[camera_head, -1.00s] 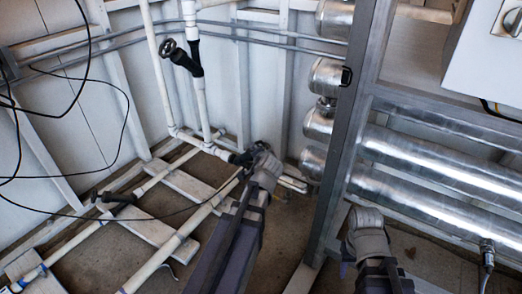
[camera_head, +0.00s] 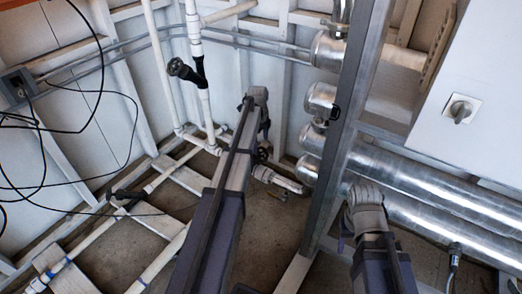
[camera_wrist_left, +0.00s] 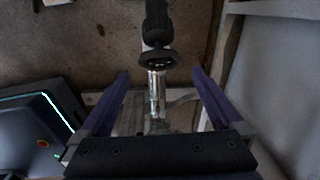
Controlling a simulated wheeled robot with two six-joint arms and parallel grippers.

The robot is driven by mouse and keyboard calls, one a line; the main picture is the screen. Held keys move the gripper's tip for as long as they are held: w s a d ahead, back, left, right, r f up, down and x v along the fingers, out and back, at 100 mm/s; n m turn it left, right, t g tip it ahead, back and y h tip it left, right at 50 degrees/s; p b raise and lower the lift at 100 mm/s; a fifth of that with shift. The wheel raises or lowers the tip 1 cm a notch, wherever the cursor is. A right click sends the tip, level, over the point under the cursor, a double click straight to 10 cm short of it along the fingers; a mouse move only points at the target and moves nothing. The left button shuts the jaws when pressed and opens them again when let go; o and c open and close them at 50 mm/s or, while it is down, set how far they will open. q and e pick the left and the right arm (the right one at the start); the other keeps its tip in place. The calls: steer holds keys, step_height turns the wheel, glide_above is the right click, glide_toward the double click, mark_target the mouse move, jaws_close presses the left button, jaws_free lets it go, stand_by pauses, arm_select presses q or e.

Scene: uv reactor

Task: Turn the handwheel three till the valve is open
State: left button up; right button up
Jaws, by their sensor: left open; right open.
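A black handwheel (camera_wrist_left: 158,61) shows in the left wrist view, on a black valve body with a metal pipe end below it. My left gripper (camera_wrist_left: 161,73) is open; its two purple fingers stand on either side of the handwheel, apart from it. In the head view a dark handwheel (camera_head: 263,154) sits just right of my left arm, partly hidden; my left gripper is hidden there. Another black handwheel (camera_head: 178,68) is on the upright white pipe, and a black valve (camera_head: 125,195) is at lower left. No number is readable. My right gripper is out of sight.
A grey metal post (camera_head: 335,150) stands between my arms, with shiny large pipes (camera_head: 430,180) behind it. A white cabinet (camera_head: 470,85) with a rotary switch is at right. Black cables (camera_head: 45,125) hang at left. White pipes (camera_head: 160,255) run low over the floor.

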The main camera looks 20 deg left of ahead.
mark_target(261, 153)
arm_select(q)
steer(key=shift+f, duration=0.1)
steer(key=f+b, duration=0.7)
steer(key=b, duration=0.1)
steer(key=shift+w+f, duration=0.3)
steer(key=shift+f, duration=0.1)
steer(key=shift+r, duration=0.1)
steer(key=shift+c, duration=0.2)
steer(key=c, duration=1)
steer(key=shift+o, duration=0.2)
steer(key=shift+s, duration=0.1)
